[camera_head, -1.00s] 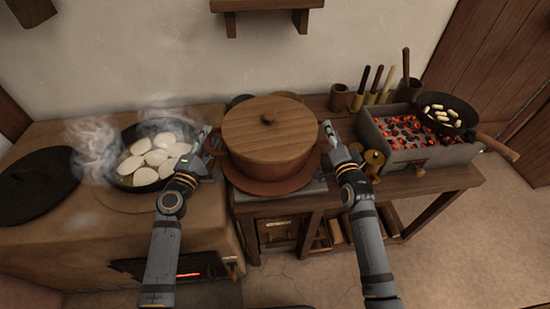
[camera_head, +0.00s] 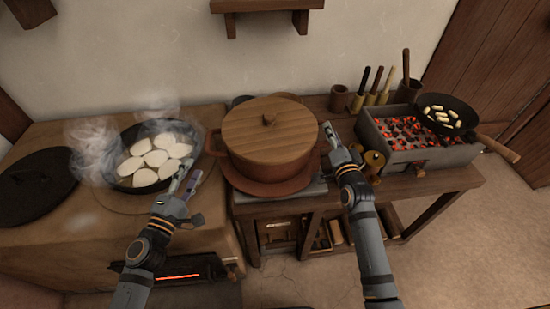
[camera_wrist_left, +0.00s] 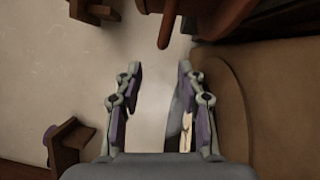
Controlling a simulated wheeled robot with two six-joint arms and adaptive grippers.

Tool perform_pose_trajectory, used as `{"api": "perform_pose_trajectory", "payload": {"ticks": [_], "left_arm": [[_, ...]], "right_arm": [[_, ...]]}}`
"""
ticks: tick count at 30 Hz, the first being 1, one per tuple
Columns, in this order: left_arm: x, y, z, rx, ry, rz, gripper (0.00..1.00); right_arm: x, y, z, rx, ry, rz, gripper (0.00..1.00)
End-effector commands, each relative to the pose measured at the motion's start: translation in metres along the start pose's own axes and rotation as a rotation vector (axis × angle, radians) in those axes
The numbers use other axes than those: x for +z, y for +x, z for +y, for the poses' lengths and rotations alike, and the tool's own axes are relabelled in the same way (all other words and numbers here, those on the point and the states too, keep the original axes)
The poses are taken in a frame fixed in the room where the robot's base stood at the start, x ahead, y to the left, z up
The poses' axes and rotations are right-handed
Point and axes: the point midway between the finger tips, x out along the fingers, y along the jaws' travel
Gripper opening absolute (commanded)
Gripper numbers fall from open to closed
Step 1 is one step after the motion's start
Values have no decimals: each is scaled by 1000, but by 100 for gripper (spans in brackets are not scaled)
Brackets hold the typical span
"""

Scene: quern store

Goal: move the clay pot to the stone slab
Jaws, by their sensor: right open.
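The clay pot (camera_head: 268,172), reddish brown with a round wooden lid (camera_head: 268,130), stands upright on the bench in the head view. A wide reddish rim shows around its base. A grey slab (camera_head: 318,189), seemingly the stone slab, shows under its front right edge; most of it is hidden. My left gripper (camera_head: 187,177) is left of the pot, apart from it, in front of the pan of white slices. In the left wrist view its fingers (camera_wrist_left: 160,75) are spread and empty. My right gripper (camera_head: 328,132) is open close to the pot's right side; I cannot tell if it touches.
A steaming pan (camera_head: 152,178) sits on the stove at left beside a dark round lid (camera_head: 35,185). At right, a brazier (camera_head: 420,157) with glowing coals carries a small pan (camera_head: 447,110). Tool handles stand behind it. A wall shelf (camera_head: 266,5) hangs above.

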Motion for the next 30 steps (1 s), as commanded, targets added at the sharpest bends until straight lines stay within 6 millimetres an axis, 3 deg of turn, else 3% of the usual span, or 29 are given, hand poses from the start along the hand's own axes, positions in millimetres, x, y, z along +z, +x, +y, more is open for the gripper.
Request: {"api": "perform_pose_trajectory", "payload": {"ticks": [8,21,30], "left_arm": [[0,-1,0,0,-1,1,39],[0,-1,0,0,-1,1,39],[0,-1,0,0,-1,1,39]], "right_arm": [[0,-8,1,1,-1,-1,42],[0,-104,0,1,-2,-1,42],[0,-121,0,-1,-1,0,42]]}}
